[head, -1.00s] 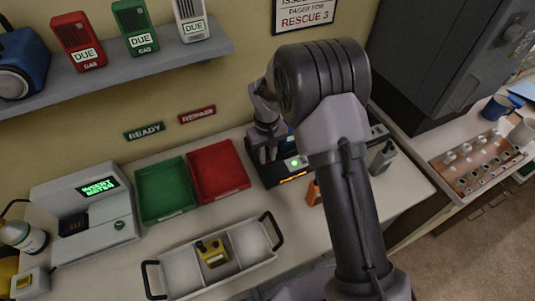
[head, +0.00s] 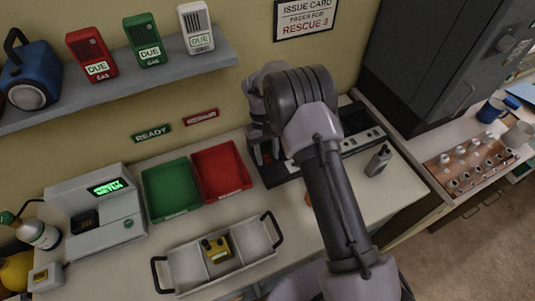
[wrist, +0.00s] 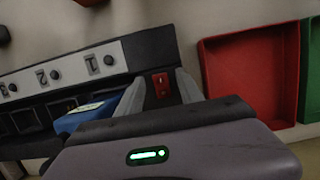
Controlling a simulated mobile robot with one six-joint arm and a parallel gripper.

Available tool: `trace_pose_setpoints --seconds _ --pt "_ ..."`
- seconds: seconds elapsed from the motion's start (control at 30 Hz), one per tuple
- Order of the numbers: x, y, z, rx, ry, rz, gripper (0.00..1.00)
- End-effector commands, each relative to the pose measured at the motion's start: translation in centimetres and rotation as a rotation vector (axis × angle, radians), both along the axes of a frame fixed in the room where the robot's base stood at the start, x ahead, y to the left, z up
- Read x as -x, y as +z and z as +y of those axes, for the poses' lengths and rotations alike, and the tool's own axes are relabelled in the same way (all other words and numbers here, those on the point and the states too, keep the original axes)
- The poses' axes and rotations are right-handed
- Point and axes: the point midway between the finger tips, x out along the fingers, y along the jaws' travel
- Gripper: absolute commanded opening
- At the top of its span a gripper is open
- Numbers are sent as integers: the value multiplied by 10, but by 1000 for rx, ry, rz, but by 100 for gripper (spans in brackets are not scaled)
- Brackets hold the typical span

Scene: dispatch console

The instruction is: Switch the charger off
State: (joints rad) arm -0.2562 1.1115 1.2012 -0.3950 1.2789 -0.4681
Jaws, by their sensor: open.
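The charger (head: 360,141) is a long black unit with a pale numbered strip, on the counter against the wall. My arm hides its middle in the head view. In the wrist view the charger (wrist: 150,47) runs across the left, with a red switch (wrist: 161,85) at its right end. My gripper (wrist: 161,78) is open, its two grey fingers on either side of the switch in the picture. I cannot tell whether they touch it, or which way the switch is set. In the head view my gripper (head: 266,154) is over the charger's left end.
A blue item (wrist: 88,117) with a pale label sits by the charger's bays. A red tray (head: 222,174) and a green tray (head: 170,190) lie left of the charger. A grey handheld device (head: 378,160) stands to its right. A divided carrier (head: 185,270) is in front.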

Motion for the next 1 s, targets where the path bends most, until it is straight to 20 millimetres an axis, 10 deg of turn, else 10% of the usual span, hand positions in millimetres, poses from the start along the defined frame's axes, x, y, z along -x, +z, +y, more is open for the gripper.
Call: trace_pose_setpoints --seconds 0.23,0.7,1.0 --pt "-5 18 2 0 1 -2 44" --pt "-33 136 14 0 0 -3 44" --pt "-41 168 17 0 0 0 44"
